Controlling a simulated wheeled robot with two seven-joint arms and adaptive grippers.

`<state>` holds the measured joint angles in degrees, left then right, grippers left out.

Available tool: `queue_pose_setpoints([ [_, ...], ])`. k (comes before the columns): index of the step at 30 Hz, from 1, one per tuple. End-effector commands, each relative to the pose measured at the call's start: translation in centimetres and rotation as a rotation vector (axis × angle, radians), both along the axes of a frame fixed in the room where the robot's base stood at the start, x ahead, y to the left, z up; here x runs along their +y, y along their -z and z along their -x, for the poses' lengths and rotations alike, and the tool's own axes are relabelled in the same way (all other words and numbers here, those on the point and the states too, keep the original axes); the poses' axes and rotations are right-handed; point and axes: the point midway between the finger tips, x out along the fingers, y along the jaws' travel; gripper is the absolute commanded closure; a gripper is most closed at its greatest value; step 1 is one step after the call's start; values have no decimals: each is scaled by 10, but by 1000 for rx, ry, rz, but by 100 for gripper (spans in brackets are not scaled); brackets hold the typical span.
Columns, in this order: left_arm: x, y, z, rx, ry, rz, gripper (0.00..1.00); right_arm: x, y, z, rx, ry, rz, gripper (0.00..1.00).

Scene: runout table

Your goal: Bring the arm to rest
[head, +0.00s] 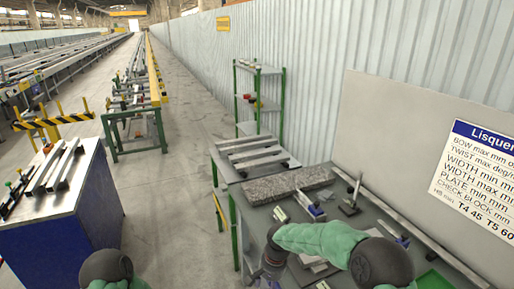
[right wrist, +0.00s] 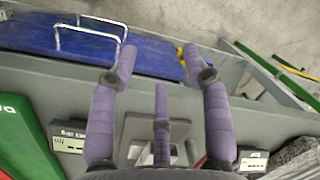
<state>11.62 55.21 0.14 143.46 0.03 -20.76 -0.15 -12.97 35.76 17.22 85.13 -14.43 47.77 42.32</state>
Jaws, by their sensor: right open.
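My right arm, in a green sleeve, reaches over the grey workbench (head: 262,213) in the head view. Its gripper (head: 270,264) points down near the bench's front edge, partly cut off by the frame bottom. In the right wrist view the purple-padded fingers of my right gripper (right wrist: 160,62) are spread apart with nothing between them. They are over the bench edge, with a blue surface (right wrist: 75,45) beyond. My left arm shows only as a dark joint and green sleeve at the bottom left of the head view; its gripper is out of sight.
A granite slab (head: 288,185), small gauges and a stand (head: 351,197) lie on the bench. A labelled grey box (right wrist: 68,137) and a green panel (right wrist: 25,140) are close by in the wrist view. A cabinet with metal profiles (head: 55,215) stands left; the aisle floor (head: 165,190) is clear.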

Motion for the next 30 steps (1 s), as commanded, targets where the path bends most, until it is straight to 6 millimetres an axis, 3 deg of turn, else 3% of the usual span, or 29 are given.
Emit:
queue_pose_setpoints([
  [1, 0, 5, 0, -1, 0, 0, 60, -5, 28, 12, 14, -12, -20, 52],
  [6, 0, 17, 0, -1, 0, 0, 60, -18, 114, 60, 8, -63, -110, 52],
  [9, 0, 23, 0, 0, 0, 0, 60, -26, 156, 95, -5, -79, -154, 52],
  [15, 0, 35, 0, 0, 0, 0, 60, -43, 215, 171, -44, -93, -203, 52],
  [22, 0, 45, 0, 0, 0, 0, 60, -59, 242, 239, -86, -99, -204, 52],
  [25, 0, 47, 0, 0, 0, 0, 60, -63, 245, 254, -98, -103, -197, 52],
  [30, 0, 47, 0, 0, 0, 0, 60, -65, 246, 262, -104, -107, -193, 52],
])
